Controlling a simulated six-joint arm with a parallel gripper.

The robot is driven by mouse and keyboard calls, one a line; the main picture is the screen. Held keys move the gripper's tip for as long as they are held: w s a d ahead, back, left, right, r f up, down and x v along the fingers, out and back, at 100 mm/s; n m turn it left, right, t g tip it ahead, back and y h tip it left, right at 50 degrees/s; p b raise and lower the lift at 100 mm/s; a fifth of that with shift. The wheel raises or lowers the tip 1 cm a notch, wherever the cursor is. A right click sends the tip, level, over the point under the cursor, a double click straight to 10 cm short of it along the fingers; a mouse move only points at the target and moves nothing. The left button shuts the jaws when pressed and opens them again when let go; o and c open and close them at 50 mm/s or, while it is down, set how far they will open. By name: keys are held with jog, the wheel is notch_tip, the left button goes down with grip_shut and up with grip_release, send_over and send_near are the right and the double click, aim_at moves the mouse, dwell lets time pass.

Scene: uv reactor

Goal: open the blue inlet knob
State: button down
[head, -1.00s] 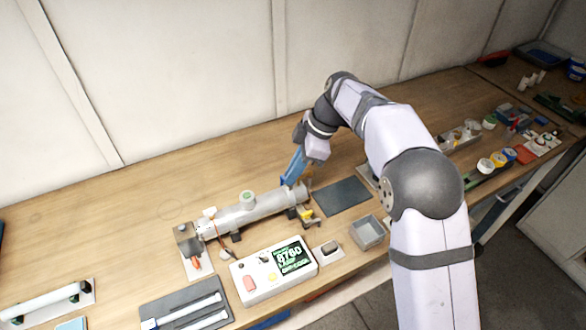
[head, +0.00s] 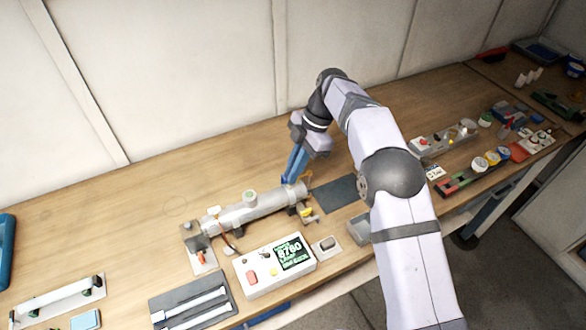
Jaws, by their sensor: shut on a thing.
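My gripper (head: 287,180) has long blue fingers and points down at the tube's right end. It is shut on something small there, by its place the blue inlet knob. The knob itself is mostly hidden by the fingers and too small to make out clearly. A yellow-handled fitting (head: 307,212) sits just below that end of the tube.
A white control box (head: 262,283) with a lit display stands in front of the tube. A dark mat (head: 336,194) lies to the right, with a grey open bin (head: 359,231) below it. Several small parts crowd the bench's right side. The bench behind the tube is clear.

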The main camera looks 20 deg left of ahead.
jog(key=c, duration=1.9)
grip_release()
jog(key=shift+r, duration=0.1)
jog(key=shift+w+d+r+b, duration=0.15)
jog(key=shift+w+r+b, duration=0.15)
jog(key=shift+r, duration=0.2)
jog(key=v, duration=0.6)
jog(key=shift+s+d, duration=0.1)
